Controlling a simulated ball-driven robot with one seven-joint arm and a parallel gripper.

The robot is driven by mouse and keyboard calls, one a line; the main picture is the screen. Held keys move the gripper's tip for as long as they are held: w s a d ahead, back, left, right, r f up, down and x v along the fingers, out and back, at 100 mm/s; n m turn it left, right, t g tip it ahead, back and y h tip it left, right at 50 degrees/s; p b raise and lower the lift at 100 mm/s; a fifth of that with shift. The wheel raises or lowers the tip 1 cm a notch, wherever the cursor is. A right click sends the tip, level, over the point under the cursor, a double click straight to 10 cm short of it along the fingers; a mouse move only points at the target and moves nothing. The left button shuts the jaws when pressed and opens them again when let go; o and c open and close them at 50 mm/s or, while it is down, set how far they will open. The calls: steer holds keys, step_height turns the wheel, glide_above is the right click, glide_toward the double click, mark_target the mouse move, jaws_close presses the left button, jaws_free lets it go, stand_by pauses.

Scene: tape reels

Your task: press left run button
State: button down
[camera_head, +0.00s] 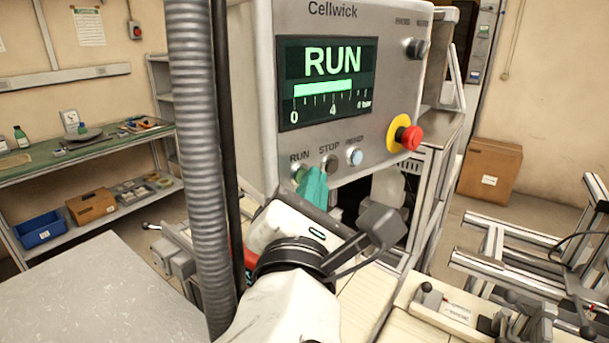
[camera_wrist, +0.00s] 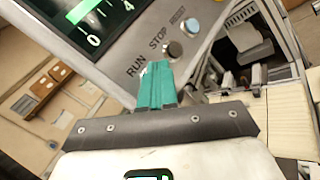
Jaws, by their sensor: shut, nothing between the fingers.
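The grey control panel (camera_head: 352,25) stands ahead, marked Cellwick. Its screen (camera_head: 325,85) reads RUN in green, above a green bar and a scale. The green RUN button (camera_head: 298,172) is at the lower left of the panel, partly covered by my fingers in the head view. My gripper (camera_head: 314,182) is shut and empty, its teal fingertips at the RUN button. In the wrist view the fingers (camera_wrist: 155,82) lie just below the RUN label (camera_wrist: 133,66) and hide the button. Whether they touch it or press it in, I cannot tell.
The dark STOP button (camera_head: 329,162) and blue RESET button (camera_head: 354,156) sit right of RUN. A red emergency knob (camera_head: 411,138) on a yellow ring is further right. A ribbed hose (camera_head: 195,130) rises left of the panel. Metal frames (camera_head: 520,250) stand at right.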

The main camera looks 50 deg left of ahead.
stand_by(0.3)
steer(key=shift+d+p, duration=0.35)
steer(key=shift+d, duration=0.4)
steer(key=shift+d, duration=0.1)
steer(key=d, duration=0.3)
steer(key=d+p, duration=0.1)
steer(key=shift+s+d, duration=0.25)
steer(key=shift+d, duration=0.15)
stand_by(0.6)
